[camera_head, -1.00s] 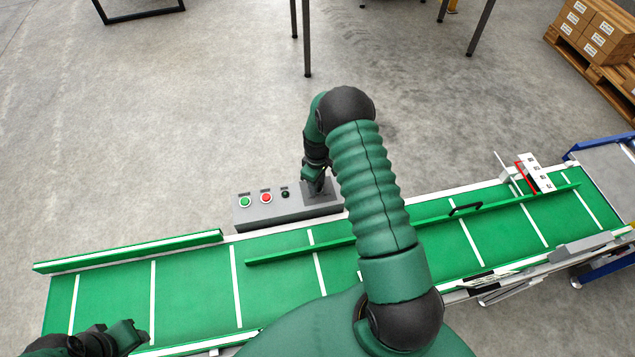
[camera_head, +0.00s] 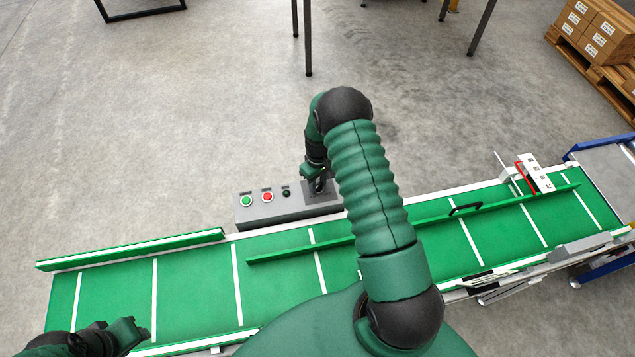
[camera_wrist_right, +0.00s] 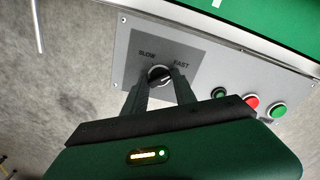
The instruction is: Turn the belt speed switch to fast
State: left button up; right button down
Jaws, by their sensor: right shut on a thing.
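The belt speed switch is a small black round knob (camera_wrist_right: 158,74) on a grey plate, between the printed words SLOW and FAST in the right wrist view. Which word it points at I cannot tell for sure. My right gripper (camera_wrist_right: 160,84) has its two fingers on either side of the knob and is shut on it. In the head view my right gripper (camera_head: 318,184) is over the right end of the grey control box (camera_head: 262,215), and hides the knob. My left gripper (camera_head: 128,335) is low at the left, over the belt, away from the switch; its jaws are unclear.
A green button (camera_head: 246,200), a red button (camera_head: 267,196) and a small dark green lamp or button (camera_head: 286,193) sit left of my right gripper. The green conveyor belt (camera_head: 195,285) runs along the near side of the box. Open floor lies beyond.

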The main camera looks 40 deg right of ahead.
aim_at(319, 185)
jog(key=c, duration=1)
grip_release()
jog(key=shift+s, duration=0.15)
notch_tip(319, 185, up, 17)
jog(key=shift+d+f+p, duration=0.1)
jog(key=shift+f+p, duration=0.05)
jog(key=shift+p, duration=1)
jog(key=s+a+r+t+p, duration=0.1)
jog(key=s+a+r+p, duration=0.15)
jog(key=a+r, duration=0.4)
jog(key=s+a+r+p, duration=0.2)
jog(key=a+r+p, duration=0.1)
jog(key=a+r, duration=0.3)
jog(key=shift+t, duration=0.8)
jog(key=shift+s+a+r+p, duration=0.35)
jog(key=shift+s+a+r, duration=0.15)
jog(key=shift+s+a, duration=1)
jog(key=shift+s+a+r+p, duration=0.35)
jog(key=shift+s+a+r, duration=0.15)
jog(key=shift+s+a, duration=0.95)
jog(key=shift+s+a+r+p, duration=0.35)
jog(key=shift+s+a+r, duration=0.15)
jog(key=shift+s+a, duration=1)
